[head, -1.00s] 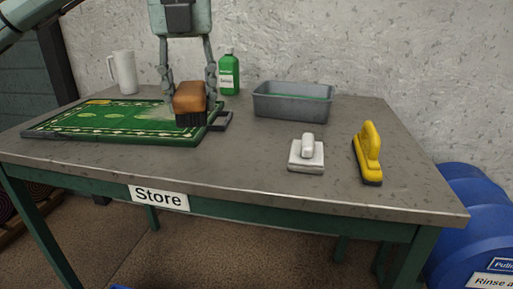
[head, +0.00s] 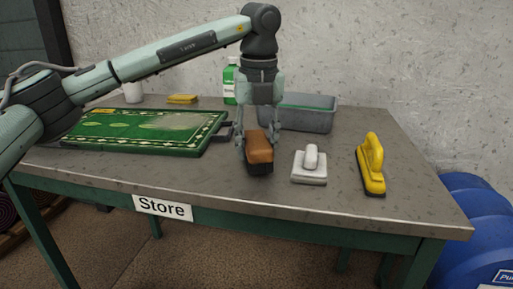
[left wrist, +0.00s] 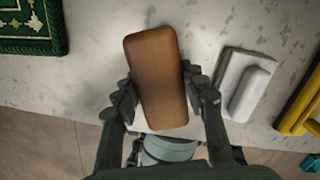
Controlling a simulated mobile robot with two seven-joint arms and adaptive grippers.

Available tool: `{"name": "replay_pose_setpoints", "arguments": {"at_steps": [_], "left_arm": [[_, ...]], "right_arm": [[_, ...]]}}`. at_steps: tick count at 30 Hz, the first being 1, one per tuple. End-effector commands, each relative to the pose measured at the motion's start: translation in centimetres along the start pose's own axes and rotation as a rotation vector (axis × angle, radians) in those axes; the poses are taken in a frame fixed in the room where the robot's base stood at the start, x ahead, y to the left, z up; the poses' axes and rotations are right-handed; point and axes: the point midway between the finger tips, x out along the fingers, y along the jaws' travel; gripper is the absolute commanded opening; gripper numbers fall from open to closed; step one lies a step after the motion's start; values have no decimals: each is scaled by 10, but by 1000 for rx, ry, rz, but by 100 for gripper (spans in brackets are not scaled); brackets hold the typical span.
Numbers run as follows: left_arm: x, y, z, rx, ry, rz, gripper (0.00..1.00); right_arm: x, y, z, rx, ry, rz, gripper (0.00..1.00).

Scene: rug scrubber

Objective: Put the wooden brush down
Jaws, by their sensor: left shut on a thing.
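The wooden brush (head: 259,150) has a brown wooden back and dark bristles below. My left gripper (head: 257,136) is shut on it, with a finger on each long side. In the left wrist view the brush's back (left wrist: 157,75) lies between the two fingers (left wrist: 158,92). The brush is at or just above the grey table top (head: 215,178); I cannot tell whether its bristles touch. It is left of the white scrubber and right of the green rug. My right gripper is not in view.
A white scrubber (head: 310,165) and a yellow brush (head: 371,166) stand to the right. The green rug (head: 140,131) lies on a board at the left. A grey basin (head: 310,113) and green bottle (head: 230,80) stand behind. Bare table lies in front.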

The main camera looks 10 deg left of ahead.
Motion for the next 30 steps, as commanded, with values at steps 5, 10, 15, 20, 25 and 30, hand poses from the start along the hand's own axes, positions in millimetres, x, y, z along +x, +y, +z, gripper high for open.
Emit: {"name": "replay_pose_setpoints", "arguments": {"at_steps": [5,10,15,20,25,30], "left_arm": [[10,0,-1,-1,-2,-2,5],[10,0,-1,0,-1,-1,5],[13,0,-2,0,-1,-1,5],[12,0,-2,0,-1,-1,62],[12,0,-2,0,0,-1,62],[10,0,-1,0,-1,-1,62]], "right_arm": [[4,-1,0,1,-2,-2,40],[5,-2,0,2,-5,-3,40],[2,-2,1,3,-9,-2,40],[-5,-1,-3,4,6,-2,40],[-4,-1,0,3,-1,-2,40],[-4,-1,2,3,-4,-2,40]]}}
